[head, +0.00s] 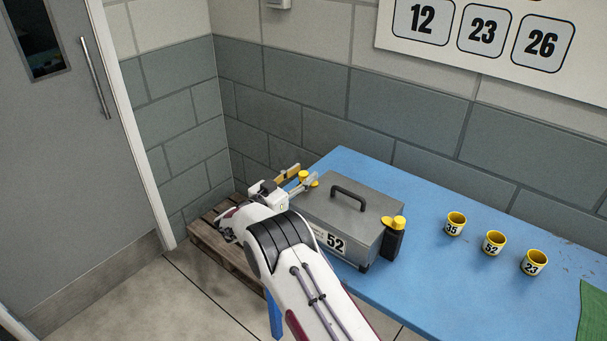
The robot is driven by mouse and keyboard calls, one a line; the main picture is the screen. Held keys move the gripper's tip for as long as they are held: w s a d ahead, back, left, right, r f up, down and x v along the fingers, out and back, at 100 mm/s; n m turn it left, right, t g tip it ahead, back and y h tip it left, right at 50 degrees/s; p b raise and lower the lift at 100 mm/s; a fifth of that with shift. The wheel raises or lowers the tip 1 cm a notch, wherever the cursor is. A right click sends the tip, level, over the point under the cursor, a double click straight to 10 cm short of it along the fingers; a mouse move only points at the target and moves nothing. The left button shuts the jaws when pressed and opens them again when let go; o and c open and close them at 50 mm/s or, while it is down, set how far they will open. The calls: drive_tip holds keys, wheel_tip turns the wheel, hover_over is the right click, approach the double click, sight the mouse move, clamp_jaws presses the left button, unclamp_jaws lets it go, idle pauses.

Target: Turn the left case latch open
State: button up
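A grey metal case (345,204) with a black top handle (348,197) and a "52" label stands on the blue table. The left latch (303,175), with a yellow knob, is at the case's far left side and is partly hidden by my gripper. The right latch (393,229), a yellow piece on a black body, is at the right side. My gripper (304,175) is at the left latch with its fingers spread, one on each side of the yellow knob. I cannot tell whether the fingers touch it.
Yellow cups marked 35 (454,228), 52 (492,247) and 23 (534,266) stand on the blue table (430,288) to the right. A green mat (594,315) lies at its right edge. A wooden pallet (225,249) is on the floor; a block wall stands behind.

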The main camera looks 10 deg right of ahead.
drive_tip(key=v, duration=1.1)
drive_tip(key=shift+w, duration=0.1)
drive_tip(key=shift+w+d+f, duration=0.3)
drive_tip(key=shift+w+d, duration=0.5)
drive_tip(key=shift+d, duration=0.05)
drive_tip(key=shift+d, duration=0.1)
drive_tip(key=shift+x, duration=3.85)
clamp_jaws()
